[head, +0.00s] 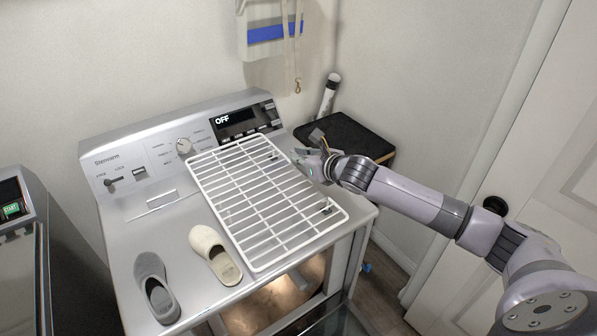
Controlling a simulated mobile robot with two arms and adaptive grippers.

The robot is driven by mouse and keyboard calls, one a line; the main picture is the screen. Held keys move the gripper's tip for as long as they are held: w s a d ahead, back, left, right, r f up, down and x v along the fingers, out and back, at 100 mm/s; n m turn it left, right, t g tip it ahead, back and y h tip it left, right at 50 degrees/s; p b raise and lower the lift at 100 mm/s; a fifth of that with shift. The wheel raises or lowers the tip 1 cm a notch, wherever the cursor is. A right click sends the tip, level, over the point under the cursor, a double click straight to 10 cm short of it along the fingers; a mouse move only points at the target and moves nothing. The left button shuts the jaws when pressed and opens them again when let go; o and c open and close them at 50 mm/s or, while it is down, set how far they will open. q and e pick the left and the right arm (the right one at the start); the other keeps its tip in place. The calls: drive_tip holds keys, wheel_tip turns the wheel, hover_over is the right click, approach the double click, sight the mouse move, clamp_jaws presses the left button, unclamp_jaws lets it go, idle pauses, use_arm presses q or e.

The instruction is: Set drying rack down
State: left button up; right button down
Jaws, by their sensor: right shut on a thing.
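The white wire drying rack (262,200) lies roughly level over the right part of the silver washer top (190,225). Its far end covers part of the control panel's lower edge. I cannot tell whether it touches the washer top or is held a little above it. My right gripper (301,158) is at the rack's right edge, near its far end, and is shut on the rack. Its fingertips are small and partly hidden. My left gripper is not in view.
A grey shoe (152,283) and a cream shoe (212,254) sit on the washer top left of the rack. A black-topped stand (345,134) is behind my right gripper. Another appliance (22,260) stands at the left, and a white door (545,150) at the right.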

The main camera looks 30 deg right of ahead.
sight(299, 172)
drive_tip(key=shift+w+f+p, duration=0.1)
drive_tip(key=shift+f+p, duration=0.25)
drive_tip(key=shift+f, duration=2.4)
drive_tip(key=c, duration=1.8)
unclamp_jaws()
drive_tip(key=shift+f, duration=0.1)
drive_tip(key=shift+o, duration=0.2)
